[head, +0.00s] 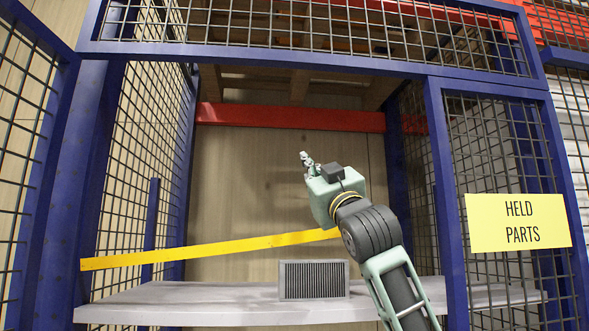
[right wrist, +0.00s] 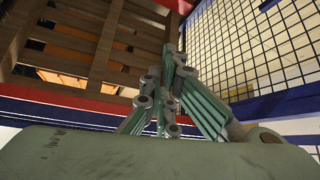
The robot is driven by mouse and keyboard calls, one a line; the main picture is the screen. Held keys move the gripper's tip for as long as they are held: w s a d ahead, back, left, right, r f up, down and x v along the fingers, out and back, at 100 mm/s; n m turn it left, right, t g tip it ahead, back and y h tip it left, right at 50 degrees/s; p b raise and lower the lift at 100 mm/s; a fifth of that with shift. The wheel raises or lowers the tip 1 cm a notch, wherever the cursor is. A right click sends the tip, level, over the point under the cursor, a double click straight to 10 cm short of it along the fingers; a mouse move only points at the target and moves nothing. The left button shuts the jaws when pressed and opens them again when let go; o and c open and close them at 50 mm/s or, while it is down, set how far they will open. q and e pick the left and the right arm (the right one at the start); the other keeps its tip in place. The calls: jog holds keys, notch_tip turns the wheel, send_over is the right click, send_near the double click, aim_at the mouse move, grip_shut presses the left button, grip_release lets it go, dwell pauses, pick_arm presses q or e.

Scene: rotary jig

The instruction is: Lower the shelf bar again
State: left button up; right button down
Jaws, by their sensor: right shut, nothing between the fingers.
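The yellow shelf bar (head: 210,248) runs across the front of the bay above the shelf. It is tilted, with its left end lower and its right side rising to my right wrist, where my arm hides the rest of it. My right gripper (head: 306,158) is above the bar, in the upper middle of the bay opening, fingers pointing up. It is shut and empty. Its fingers also show close together in the right wrist view (right wrist: 170,88). My left gripper is in neither view.
A grey finned block (head: 313,280) stands on the pale shelf (head: 200,303). Blue posts and mesh panels (head: 150,130) close in the bay's sides, with a blue beam (head: 300,58) above. A yellow "HELD PARTS" sign (head: 517,222) hangs on the right panel. A red beam (head: 290,117) crosses behind.

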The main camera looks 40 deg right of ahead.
aim_at(329, 232)
jog(key=shift+s+d+f+m+g+h+b, duration=0.1)
jog(key=shift+s+d+f+m+h+b, duration=0.3)
jog(key=shift+f+b, duration=1.65)
jog(key=shift+s+d+f+m+g+h+b, duration=0.15)
jog(key=shift+d+f+m+h+b, duration=0.55)
jog(key=shift+f+b, duration=1.35)
jog(key=shift+s+d+f+m+g+h+b, duration=0.1)
jog(key=shift+s+d+f+m+h+b, duration=0.3)
jog(key=shift+f+b, duration=1.65)
pick_arm(q)
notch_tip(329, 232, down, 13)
jog(key=p, duration=0.1)
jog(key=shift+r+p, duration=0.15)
jog(key=shift+p, duration=0.15)
pick_arm(e)
jog(key=shift+w+d+f, duration=0.1)
jog(key=shift+w+f, duration=0.05)
jog(key=shift+f, duration=0.65)
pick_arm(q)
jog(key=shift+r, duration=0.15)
pick_arm(e)
jog(key=shift+r, duration=0.15)
